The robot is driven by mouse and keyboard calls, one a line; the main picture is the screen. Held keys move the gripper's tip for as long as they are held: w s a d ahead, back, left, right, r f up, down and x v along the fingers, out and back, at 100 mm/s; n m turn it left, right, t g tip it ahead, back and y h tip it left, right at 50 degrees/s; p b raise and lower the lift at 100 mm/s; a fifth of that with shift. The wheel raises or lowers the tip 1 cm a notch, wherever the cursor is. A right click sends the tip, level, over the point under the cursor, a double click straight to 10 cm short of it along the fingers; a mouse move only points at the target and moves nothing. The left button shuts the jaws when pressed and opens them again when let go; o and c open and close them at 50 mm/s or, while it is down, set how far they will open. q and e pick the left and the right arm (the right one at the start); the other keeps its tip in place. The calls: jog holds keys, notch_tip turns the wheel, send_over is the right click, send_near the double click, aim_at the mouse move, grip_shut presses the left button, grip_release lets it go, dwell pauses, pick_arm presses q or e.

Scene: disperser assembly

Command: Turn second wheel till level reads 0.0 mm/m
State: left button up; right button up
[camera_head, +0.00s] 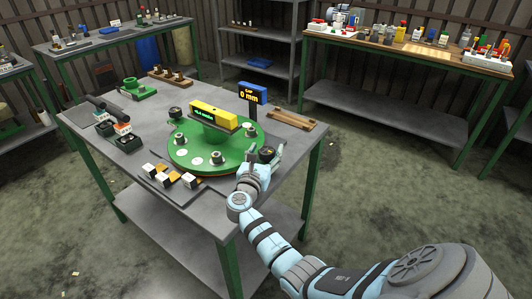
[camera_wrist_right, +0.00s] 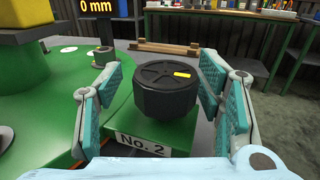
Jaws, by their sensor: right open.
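The second wheel (camera_wrist_right: 166,92) is a dark, faceted knob with a small yellow mark on top, behind a "No. 2" label (camera_wrist_right: 143,143) in the right wrist view. In the head view the wheel (camera_head: 267,154) sits at the right edge of the round green plate (camera_head: 205,163). My right gripper (camera_wrist_right: 158,66) is open, with one finger on each side of the wheel; gaps show between the fingers and the wheel. The yellow level (camera_head: 213,116) stands on the middle of the plate; its green reading is too small to read. My left gripper is not in view.
A blue gap display (camera_head: 252,94) reads 0 mm behind the plate. Another dark wheel (camera_head: 175,112) is at the plate's far left. Small white and brown blocks (camera_head: 170,180) lie at the front, a wooden bar (camera_head: 291,118) at the right.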

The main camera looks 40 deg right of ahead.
jog(key=shift+s+d+r, duration=0.1)
jog(key=shift+s, duration=0.15)
jog(key=shift+c, duration=0.9)
jog(key=c, duration=1)
